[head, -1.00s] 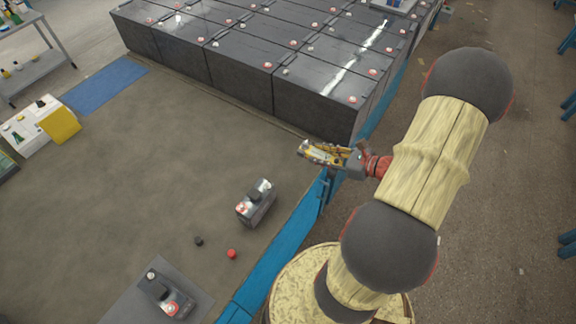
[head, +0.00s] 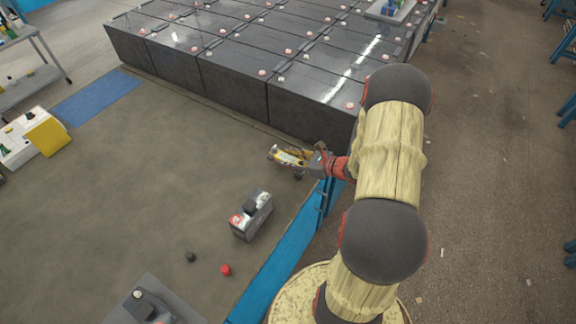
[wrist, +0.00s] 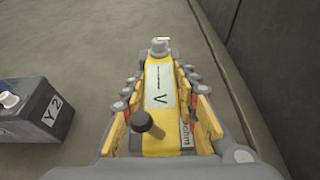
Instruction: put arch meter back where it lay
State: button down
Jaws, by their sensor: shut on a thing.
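My gripper (head: 297,158) is shut on a yellow meter (head: 281,154), which I take to be the arch meter. In the wrist view the meter (wrist: 160,70) lies lengthwise between the two rows of finger pads. It has a white label with a dark V-like mark, a dark knob near the wrist and a pale tip at its far end. In the head view it is held over the right side of the grey-brown surface, in front of the big battery rows. The meter's underside is hidden.
A small grey battery (head: 251,216) stands nearby, marked Y 2 in the wrist view (wrist: 38,112). Dark battery rows (head: 232,92) wall the back. A blue edge (head: 280,262) runs along the right.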

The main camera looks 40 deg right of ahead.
jog(key=shift+f+b, duration=0.65)
jog(key=shift+f, duration=0.9)
jog(key=shift+f, duration=0.2)
jog(key=c, duration=1.4)
grip_release()
jog(key=shift+r, duration=0.15)
